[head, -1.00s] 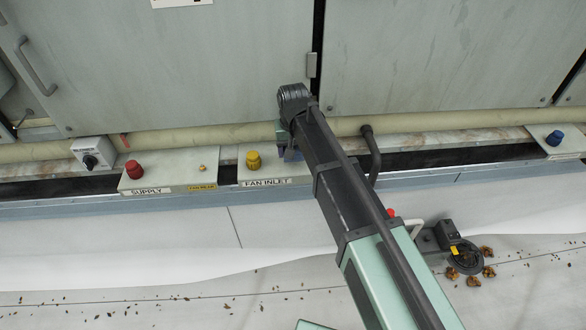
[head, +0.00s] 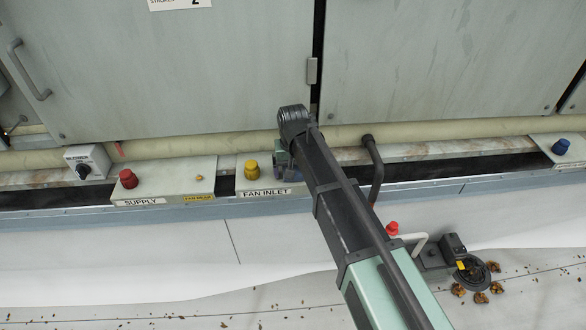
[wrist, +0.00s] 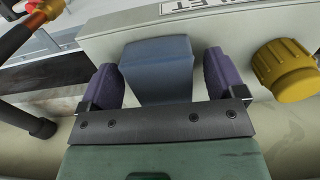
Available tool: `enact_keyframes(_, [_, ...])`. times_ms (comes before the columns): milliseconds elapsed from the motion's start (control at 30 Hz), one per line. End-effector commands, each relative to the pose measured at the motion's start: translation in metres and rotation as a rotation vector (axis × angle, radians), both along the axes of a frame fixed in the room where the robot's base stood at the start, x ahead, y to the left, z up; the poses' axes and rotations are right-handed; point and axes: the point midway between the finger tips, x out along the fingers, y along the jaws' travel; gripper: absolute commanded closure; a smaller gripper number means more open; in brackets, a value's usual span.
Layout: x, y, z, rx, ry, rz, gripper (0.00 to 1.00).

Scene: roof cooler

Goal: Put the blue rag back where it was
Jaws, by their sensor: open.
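The blue rag (wrist: 155,78) is a folded block-like shape on the pale FAN INLET box (head: 243,183) in the wrist view. My gripper (wrist: 162,66) has its two purple fingers apart, one on each side of the rag. I cannot tell whether either finger touches the cloth. In the head view my arm covers most of the gripper, and the rag cannot be made out clearly there. The yellow knob (wrist: 285,70) of the box is close to the right of the fingers.
The SUPPLY box (head: 180,182) with a red knob (head: 128,178) stands to the left. A dark bent pipe (head: 376,170) rises right of my wrist. Large grey cabinet doors (head: 430,60) stand behind the ledge. A black device (head: 440,258) lies on the floor at right.

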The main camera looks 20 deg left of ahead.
Motion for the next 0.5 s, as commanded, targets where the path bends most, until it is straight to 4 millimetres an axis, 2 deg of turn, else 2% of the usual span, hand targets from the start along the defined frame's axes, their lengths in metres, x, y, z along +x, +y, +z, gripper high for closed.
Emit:
enact_keyframes(133, [0.000,0.000,0.007,0.000,0.000,0.000,0.11])
enact_keyframes(233, [0.000,0.000,0.022,0.000,0.000,0.000,0.11])
enact_keyframes(500, [0.000,0.000,0.093,0.000,0.000,0.000,0.11])
